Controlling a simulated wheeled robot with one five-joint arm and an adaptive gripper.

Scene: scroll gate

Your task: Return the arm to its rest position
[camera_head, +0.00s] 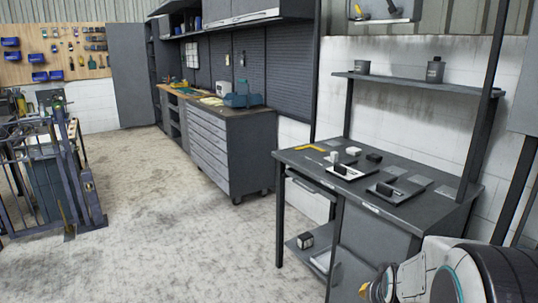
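My arm (475,272) shows in the bottom right corner, with a white and black body and a pale ring. It is in front of the lower right part of the dark workbench (330,165). What looks like my gripper (376,289) is at the arm's left end, small and dark with a yellowish tip, cut by the bottom edge. Its fingers are too small and hidden to tell whether they are open or shut. I see nothing held in it.
Small blocks and plates lie on the workbench, with a shelf (415,82) above it. A grey drawer cabinet (215,150) stands along the back wall. A dark metal rack (55,170) stands at the left. The concrete floor (175,235) between is clear.

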